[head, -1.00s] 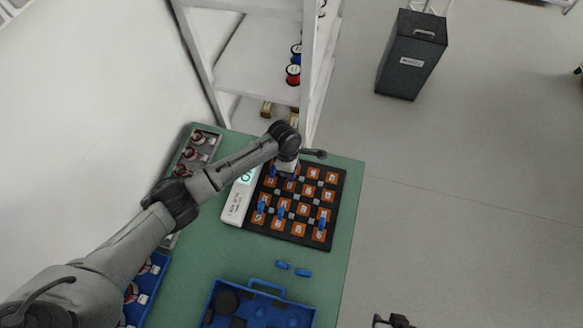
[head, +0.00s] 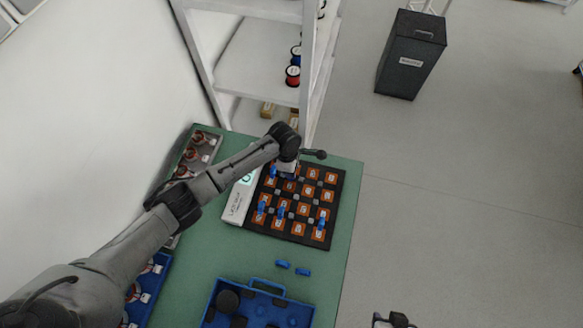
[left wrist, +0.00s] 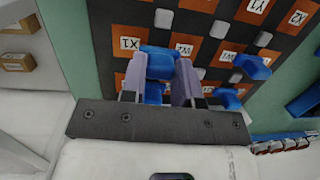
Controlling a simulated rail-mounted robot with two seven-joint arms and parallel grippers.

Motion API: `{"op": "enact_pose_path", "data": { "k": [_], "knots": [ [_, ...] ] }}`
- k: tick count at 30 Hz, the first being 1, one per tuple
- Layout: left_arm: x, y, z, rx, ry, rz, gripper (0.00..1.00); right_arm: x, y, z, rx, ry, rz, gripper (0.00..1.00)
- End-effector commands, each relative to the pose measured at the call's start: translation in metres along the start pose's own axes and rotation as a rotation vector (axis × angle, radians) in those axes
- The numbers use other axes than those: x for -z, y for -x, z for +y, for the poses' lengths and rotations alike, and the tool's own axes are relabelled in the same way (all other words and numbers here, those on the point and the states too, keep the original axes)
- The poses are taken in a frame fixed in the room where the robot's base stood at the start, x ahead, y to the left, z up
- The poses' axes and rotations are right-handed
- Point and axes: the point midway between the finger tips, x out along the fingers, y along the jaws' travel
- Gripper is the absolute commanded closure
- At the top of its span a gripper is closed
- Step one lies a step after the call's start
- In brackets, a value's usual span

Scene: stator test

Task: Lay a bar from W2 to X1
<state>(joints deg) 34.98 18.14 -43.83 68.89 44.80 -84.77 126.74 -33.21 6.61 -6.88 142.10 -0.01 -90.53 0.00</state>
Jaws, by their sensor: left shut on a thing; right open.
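The black board (head: 335,212) with orange labelled pads lies on the green table. My left gripper (head: 286,170) is over its far left part in the head view. In the left wrist view my left gripper (left wrist: 158,88) is shut on a blue bar (left wrist: 160,65), which lies at or just above the pads beside the X1 pad (left wrist: 130,44). Whether the bar touches the board, and whether its lower end is on W2, I cannot tell; the fingers hide part of it. My right gripper (head: 394,320) is open at the bottom edge, away from the board.
Several blue bars (head: 321,222) stand on the board. Two loose blue bars (head: 282,264) lie in front of it. A blue case (head: 260,286) is at the table's front. A white meter (head: 234,206) adjoins the board's left side. A white shelf (head: 262,75) stands behind.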

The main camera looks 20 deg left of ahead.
Motion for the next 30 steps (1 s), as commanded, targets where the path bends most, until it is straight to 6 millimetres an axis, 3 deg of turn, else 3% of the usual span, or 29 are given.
{"op": "enact_pose_path", "data": {
  "k": [25, 26, 30],
  "knots": [
    [0.002, -0.013, 0.001, 0.0, 0.0, 0.0, 1.0, -0.001, 0.001, 0.003, -0.007, 0.009, -0.002, 0.57],
    [0.002, -0.013, 0.001, 0.0, 0.0, 0.0, 0.69, -0.001, 0.001, 0.003, -0.007, 0.009, -0.002, 0.57],
    [0.002, -0.013, 0.001, 0.0, 0.0, 0.0, 0.56, -0.001, 0.001, 0.003, -0.007, 0.009, -0.002, 0.57]
  ]
}}
